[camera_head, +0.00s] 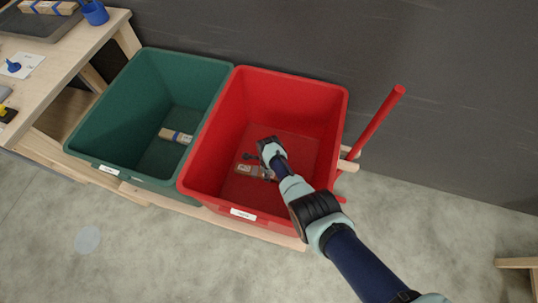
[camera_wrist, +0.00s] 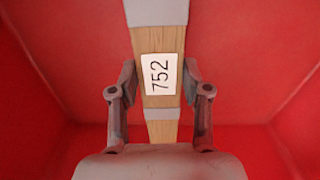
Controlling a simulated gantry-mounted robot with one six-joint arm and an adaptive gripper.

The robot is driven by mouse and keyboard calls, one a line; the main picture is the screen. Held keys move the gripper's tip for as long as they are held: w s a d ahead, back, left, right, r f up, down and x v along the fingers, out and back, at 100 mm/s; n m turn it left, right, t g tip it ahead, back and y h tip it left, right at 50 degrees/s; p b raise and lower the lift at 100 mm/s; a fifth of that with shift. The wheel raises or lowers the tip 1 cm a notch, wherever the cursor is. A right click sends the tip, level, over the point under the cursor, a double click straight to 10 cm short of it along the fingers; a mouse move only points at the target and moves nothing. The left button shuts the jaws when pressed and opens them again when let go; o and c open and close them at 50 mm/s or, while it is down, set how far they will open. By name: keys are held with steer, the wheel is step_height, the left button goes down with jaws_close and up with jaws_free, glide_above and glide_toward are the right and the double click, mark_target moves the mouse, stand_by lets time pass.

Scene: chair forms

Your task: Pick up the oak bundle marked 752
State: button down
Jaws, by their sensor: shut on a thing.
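The oak bundle marked 752 (camera_wrist: 165,40) is a light wooden bundle with grey bands and a white label reading 752. In the wrist view it runs up the middle of the picture between the two fingers. My gripper (camera_wrist: 159,100) is shut on it, one finger against each side. In the head view my gripper (camera_head: 262,164) reaches down inside the red bin (camera_head: 211,142), and part of the bundle (camera_head: 244,169) shows beside it. My wrist hides the rest of the bundle there. I cannot tell whether the bundle touches the bin floor.
A green bin (camera_head: 97,118) stands left of the red one, with another banded bundle (camera_head: 176,136) on its floor. A wooden table (camera_head: 75,45) at the upper left holds a blue cup (camera_head: 95,13) and another bundle (camera_head: 48,7). A red pole (camera_head: 372,128) rises right of the red bin.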

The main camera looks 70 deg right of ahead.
step_height(320, 180, up, 16)
steer(key=p, duration=0.9)
steer(key=shift+r+p, duration=0.25)
steer(key=shift+p, duration=0.15)
